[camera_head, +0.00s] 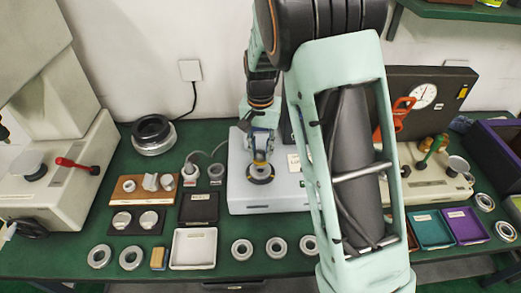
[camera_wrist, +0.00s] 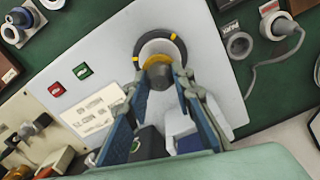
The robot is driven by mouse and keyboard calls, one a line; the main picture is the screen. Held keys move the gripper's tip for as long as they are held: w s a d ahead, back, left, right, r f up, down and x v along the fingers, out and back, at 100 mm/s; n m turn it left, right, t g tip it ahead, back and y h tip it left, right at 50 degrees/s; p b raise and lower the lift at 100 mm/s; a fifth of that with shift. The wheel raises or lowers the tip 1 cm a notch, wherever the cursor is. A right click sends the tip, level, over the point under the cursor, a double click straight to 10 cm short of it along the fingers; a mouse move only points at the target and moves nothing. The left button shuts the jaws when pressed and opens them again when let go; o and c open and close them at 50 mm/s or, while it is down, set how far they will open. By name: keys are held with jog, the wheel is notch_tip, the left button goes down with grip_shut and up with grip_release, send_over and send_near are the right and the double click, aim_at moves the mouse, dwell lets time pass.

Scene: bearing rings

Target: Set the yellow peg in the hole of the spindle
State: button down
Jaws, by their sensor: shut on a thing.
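The yellow peg (camera_wrist: 154,59) is between the fingertips of my gripper (camera_wrist: 158,80) in the wrist view. The spindle (camera_head: 260,175) is a dark ring with yellow marks on top of a light grey machine (camera_head: 285,197). In the wrist view the spindle's ring (camera_wrist: 178,47) shows around and behind the peg. My gripper points down at the spindle. The peg hides the hole, and I cannot tell whether its lower end is above or inside it.
Two buttons, red (camera_wrist: 57,101) and green (camera_wrist: 82,70), and a label plate (camera_wrist: 93,108) are on the machine top. A grey cup (camera_head: 216,173) and cable stand left of it. Loose rings (camera_head: 242,249) and a white tray (camera_head: 194,248) lie in front.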

jog(key=shift+f, duration=0.2)
dwell(0.6)
jog(key=shift+r, duration=0.25)
jog(key=shift+r+p, duration=0.3)
jog(key=shift+r, duration=0.1)
jog(key=shift+f, duration=0.35)
dwell(1.6)
jog(key=shift+r, duration=0.35)
jog(key=shift+f+b, duration=0.45)
jog(key=shift+f, duration=0.2)
dwell(0.9)
jog(key=shift+r, duration=0.25)
jog(key=shift+r+p, duration=0.4)
jog(key=shift+p, duration=0.05)
